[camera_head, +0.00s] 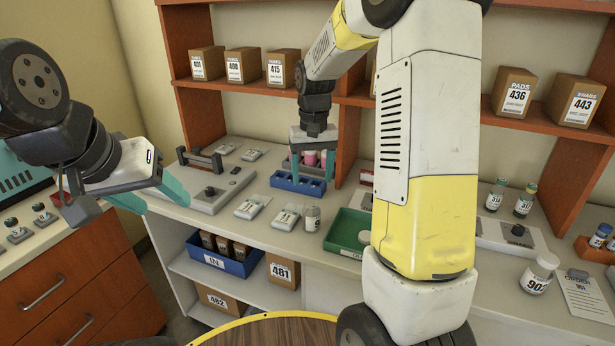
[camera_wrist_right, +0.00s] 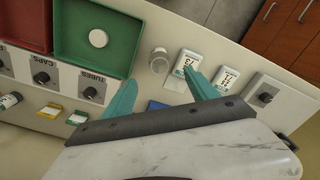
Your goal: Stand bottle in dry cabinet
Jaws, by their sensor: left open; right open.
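My right gripper (camera_head: 312,180) is open and empty above the counter, over a blue rack (camera_head: 284,182). Its teal fingers (camera_wrist_right: 160,80) are spread in the right wrist view. A small clear bottle with a white label (camera_head: 313,219) stands upright on the counter in front of the rack; what looks like it shows beyond the fingertips (camera_wrist_right: 159,60), untouched. A larger white-capped bottle labelled 902 (camera_head: 540,272) stands at the right. Two small labelled bottles, teal-capped (camera_head: 496,194) and yellow-capped (camera_head: 525,200), stand behind it. My left gripper (camera_head: 158,197) is open and empty at the left. I cannot identify a dry cabinet.
A green tray (camera_head: 345,242) holding a white round piece is beside the clear bottle. Pink-topped items (camera_head: 310,158) sit behind the blue rack. A grey device (camera_head: 215,190) is on the left counter. A blue IN bin (camera_head: 225,263) is below. Boxes line the upper shelf.

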